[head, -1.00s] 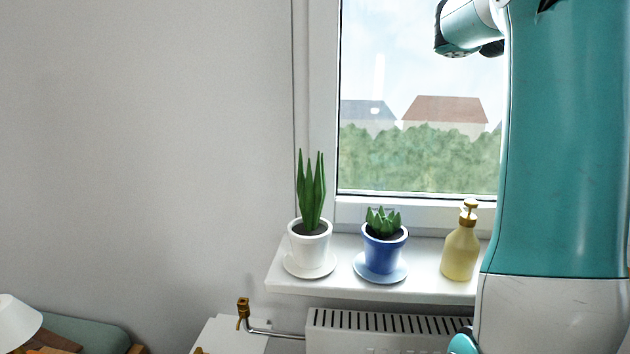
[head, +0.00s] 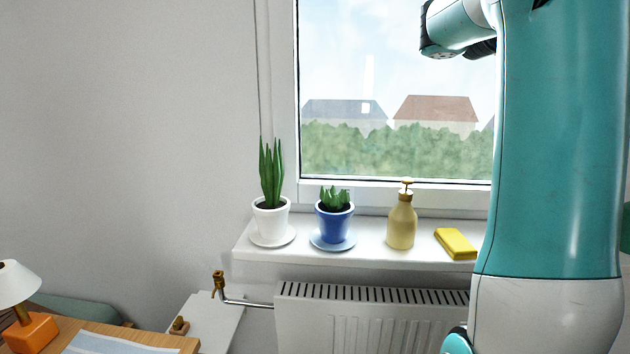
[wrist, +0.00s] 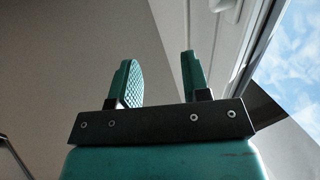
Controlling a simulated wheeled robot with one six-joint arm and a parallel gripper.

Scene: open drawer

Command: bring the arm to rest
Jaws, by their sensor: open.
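My gripper (wrist: 160,78) shows in the wrist view with its two teal fingers apart and nothing between them. Beyond the fingers are a plain wall and, at the right, a window frame and sky. In the head view my arm fills the right side, upright in front of the window. A dark-ended part of my arm shows at the top, before the glass. The gripper's fingertips cannot be made out in the head view.
The windowsill (head: 368,262) holds a white plant pot (head: 271,220), a blue plant pot (head: 334,225), a soap dispenser (head: 402,222) and a yellow block (head: 456,243). A radiator (head: 375,325) is below. A desk (head: 130,338) with an orange-based lamp (head: 32,333) stands lower left.

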